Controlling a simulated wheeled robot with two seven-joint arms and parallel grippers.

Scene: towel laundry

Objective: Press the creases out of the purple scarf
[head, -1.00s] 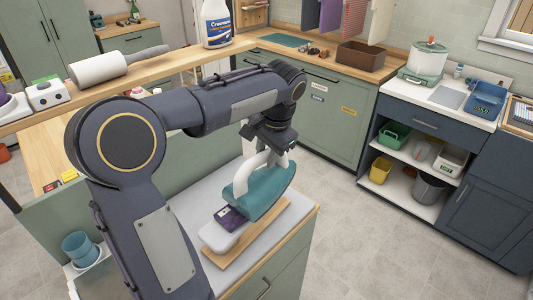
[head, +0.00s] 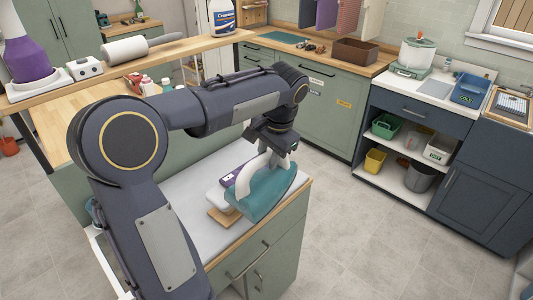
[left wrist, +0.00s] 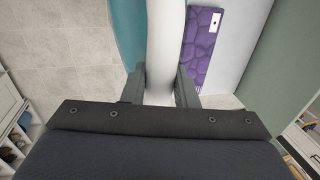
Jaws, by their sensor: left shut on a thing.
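My right gripper is not in view.
The board stands on a pale worktop (head: 195,240) over green drawers. A wooden shelf (head: 125,70) behind my arm holds a lint roller (head: 140,47) and a detergent bottle (head: 222,17). Open floor (head: 350,240) lies to the right.

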